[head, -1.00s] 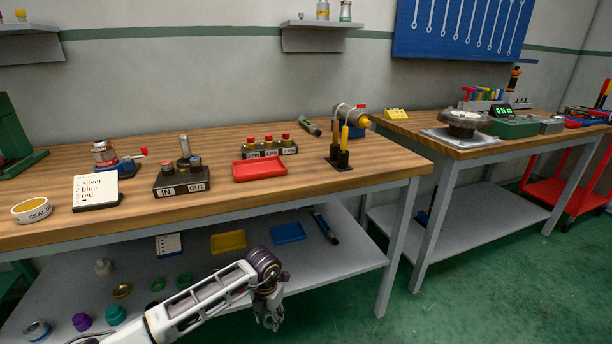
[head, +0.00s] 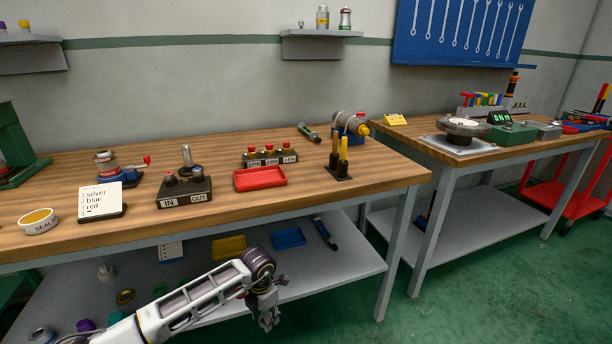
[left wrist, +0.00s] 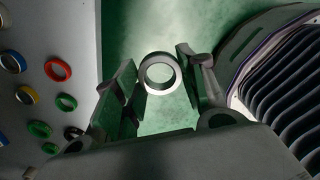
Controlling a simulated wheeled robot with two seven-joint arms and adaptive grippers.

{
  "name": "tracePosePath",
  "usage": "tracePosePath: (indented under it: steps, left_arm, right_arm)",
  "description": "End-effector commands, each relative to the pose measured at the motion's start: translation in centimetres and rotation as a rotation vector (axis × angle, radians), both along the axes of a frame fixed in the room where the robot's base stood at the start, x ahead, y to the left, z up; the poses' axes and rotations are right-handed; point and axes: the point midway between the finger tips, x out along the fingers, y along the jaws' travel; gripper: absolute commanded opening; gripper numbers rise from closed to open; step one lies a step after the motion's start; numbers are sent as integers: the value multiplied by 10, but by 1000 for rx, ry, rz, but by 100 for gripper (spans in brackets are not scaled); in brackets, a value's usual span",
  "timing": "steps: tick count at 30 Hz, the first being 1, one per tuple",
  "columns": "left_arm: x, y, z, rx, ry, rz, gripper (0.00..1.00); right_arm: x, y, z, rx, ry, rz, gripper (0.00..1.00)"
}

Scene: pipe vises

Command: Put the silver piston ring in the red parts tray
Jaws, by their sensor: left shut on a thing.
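The red parts tray (head: 260,180) lies flat and empty on the wooden bench top, near its front edge. My left gripper (head: 267,318) hangs low in front of the bench, below and in front of the tray. In the left wrist view, a silver piston ring (left wrist: 160,91) sits between the fingertips of my left gripper (left wrist: 160,75), which is shut on it. The ring is too small to make out in the head view. My right gripper is in neither view.
Left of the tray stand the IN/OUT block (head: 183,192) and a card reading silver, blue, red (head: 100,201). Behind the tray is a rack with red caps (head: 269,156), and to its right a tool holder (head: 339,160). Several rings lie on the lower shelf (left wrist: 60,130).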

Motion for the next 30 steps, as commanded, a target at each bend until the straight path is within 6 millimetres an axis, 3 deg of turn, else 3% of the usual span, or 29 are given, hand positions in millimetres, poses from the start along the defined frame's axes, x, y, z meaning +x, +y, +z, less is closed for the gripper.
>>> tracePosePath:
  steps: [1, 16, 30]
  left_arm:
    - [0, 2, 10, 0, -1, -34, 17]
    - [-4, 18, 61, 2, -7, -397, 17]
    - [-9, 32, 109, 6, -9, -736, 17]
  right_arm:
    - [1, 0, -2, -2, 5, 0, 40]
    - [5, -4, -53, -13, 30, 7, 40]
    - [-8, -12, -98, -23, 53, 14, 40]
